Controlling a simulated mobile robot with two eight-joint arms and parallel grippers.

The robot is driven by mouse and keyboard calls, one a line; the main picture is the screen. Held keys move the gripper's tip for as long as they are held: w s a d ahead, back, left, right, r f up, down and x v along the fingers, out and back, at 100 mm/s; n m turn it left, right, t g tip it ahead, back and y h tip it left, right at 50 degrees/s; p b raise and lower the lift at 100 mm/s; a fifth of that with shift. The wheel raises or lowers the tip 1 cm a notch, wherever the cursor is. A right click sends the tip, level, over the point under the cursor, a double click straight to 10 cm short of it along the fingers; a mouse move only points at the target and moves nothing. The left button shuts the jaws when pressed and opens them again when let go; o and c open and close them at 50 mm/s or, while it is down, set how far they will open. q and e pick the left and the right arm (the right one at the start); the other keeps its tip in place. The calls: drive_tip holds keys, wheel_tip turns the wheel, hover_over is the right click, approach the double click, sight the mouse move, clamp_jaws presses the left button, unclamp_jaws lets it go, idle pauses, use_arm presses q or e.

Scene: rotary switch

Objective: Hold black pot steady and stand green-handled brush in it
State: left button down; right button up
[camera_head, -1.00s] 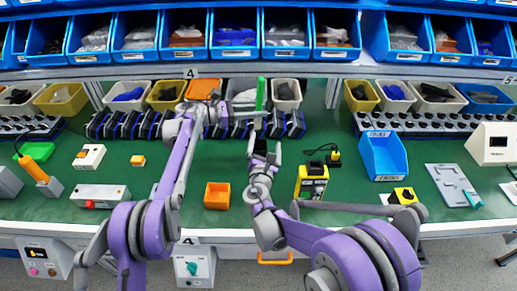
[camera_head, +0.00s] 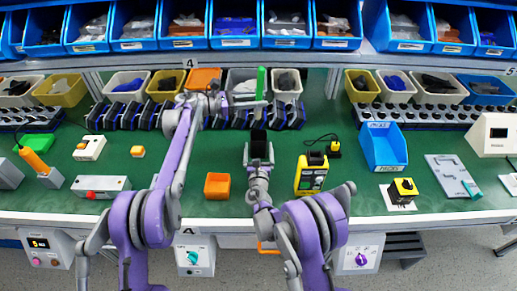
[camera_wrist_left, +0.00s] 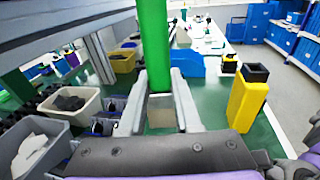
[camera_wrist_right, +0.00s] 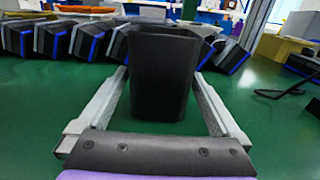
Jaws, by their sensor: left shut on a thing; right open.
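The brush's green handle (camera_head: 261,82) stands upright over the back of the bench. My left gripper (camera_head: 256,103) is shut on it. In the left wrist view, the handle (camera_wrist_left: 153,45) rises between the left fingers (camera_wrist_left: 160,95); the bristles cannot be made out. The black pot (camera_head: 259,148) stands upright on the green bench, nearer than the brush. My right gripper (camera_head: 259,160) is open at the pot. In the right wrist view, the pot (camera_wrist_right: 163,75) sits between the two spread fingers (camera_wrist_right: 160,105), with a gap visible on each side low down.
A row of black-and-blue holders (camera_head: 140,116) runs behind the pot, under small bins (camera_head: 287,80). An orange box (camera_head: 217,186) is front left of the pot. A yellow-black device (camera_head: 311,174) stands to its right. Green bench between them is free.

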sight(257, 130)
drive_tip(key=shift+w, duration=2.4)
drive_tip(key=c, duration=1.2)
use_arm(q)
drive_tip(key=shift+f, duration=6.5)
use_arm(e)
drive_tip(key=shift+o, duration=0.2)
use_arm(q)
drive_tip(key=c, duration=0.5)
unclamp_jaws()
drive_tip(key=shift+c, duration=0.2)
drive_tip(key=shift+a, duration=0.1)
